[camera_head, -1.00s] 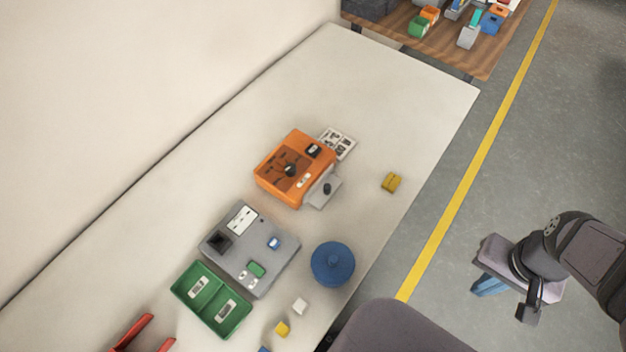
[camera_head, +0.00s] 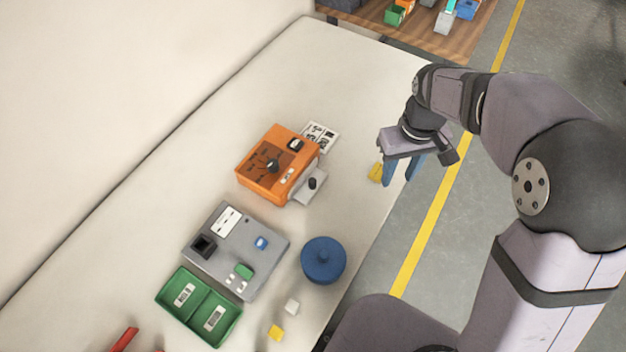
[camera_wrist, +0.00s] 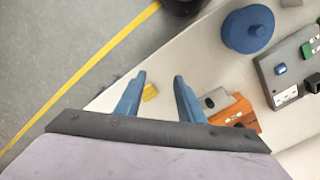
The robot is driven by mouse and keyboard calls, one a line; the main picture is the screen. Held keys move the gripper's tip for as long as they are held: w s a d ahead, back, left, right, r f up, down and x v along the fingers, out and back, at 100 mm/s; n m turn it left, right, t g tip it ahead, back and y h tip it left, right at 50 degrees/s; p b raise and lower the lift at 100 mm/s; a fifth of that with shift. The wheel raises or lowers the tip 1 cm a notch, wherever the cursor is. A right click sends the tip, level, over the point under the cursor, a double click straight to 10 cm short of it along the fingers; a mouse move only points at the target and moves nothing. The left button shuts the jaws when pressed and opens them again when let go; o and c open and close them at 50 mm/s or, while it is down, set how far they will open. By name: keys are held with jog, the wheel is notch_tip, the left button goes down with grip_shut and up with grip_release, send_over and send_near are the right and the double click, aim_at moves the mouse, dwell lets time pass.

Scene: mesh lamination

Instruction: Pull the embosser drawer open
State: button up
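The embosser is an orange box (camera_head: 268,163) on the white table; it also shows in the wrist view (camera_wrist: 236,115). Its grey drawer (camera_head: 309,188) sticks out at the right side with a dark round knob (camera_head: 312,183) on it. In the wrist view the drawer (camera_wrist: 214,98) is just right of my right finger. My gripper (camera_head: 402,170) has two blue fingers, is open and empty, and is above the table's right edge, to the right of the drawer and apart from it. In the wrist view my gripper (camera_wrist: 160,85) has its fingers spread.
A small yellow block (camera_head: 376,172) lies near my fingers. A blue round lidded thing (camera_head: 323,260), a grey panel box (camera_head: 225,245) and a green two-part tray (camera_head: 197,307) stand nearer. A printed card (camera_head: 322,136) lies behind the embosser.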

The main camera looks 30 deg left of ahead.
jog(key=s+a+f+n+b, duration=0.1)
jog(key=a+f+n, duration=0.2)
jog(key=a, duration=0.7)
jog(key=n, duration=0.3)
send_over(313, 181)
notch_tip(313, 181, down, 2)
jog(key=shift+f+b, duration=0.1)
jog(key=shift+b, duration=0.3)
jog(key=shift+f+p, duration=1.3)
jog(key=shift+f, duration=2.3)
grip_shut()
